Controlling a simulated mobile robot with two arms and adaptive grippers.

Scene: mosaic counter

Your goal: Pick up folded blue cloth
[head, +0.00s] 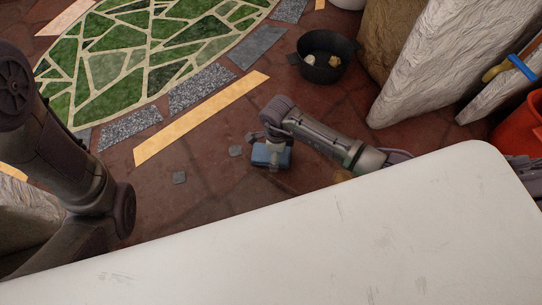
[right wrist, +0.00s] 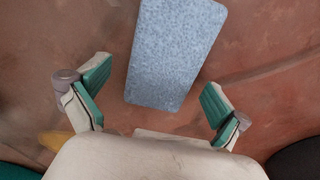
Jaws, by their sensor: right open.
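The folded blue cloth (right wrist: 175,52) shows in the right wrist view as a flat, speckled light-blue rectangle on the reddish-brown surface, cut off by the top edge. My right gripper (right wrist: 157,78) is open, with its green-padded fingers apart. The near end of the cloth lies between and just ahead of the fingers, with a gap on each side. In the head view the cloth (head: 264,157) is a small blue block at the end of my right arm, partly hidden by my right gripper (head: 274,140). My left arm is at the left; its gripper is not seen.
A black pot (head: 323,57) with small pale and yellow pieces inside stands behind my right gripper. Pale rough slabs (head: 435,55) and a red container (head: 520,128) are at the right. A green mosaic (head: 130,60) lies beyond.

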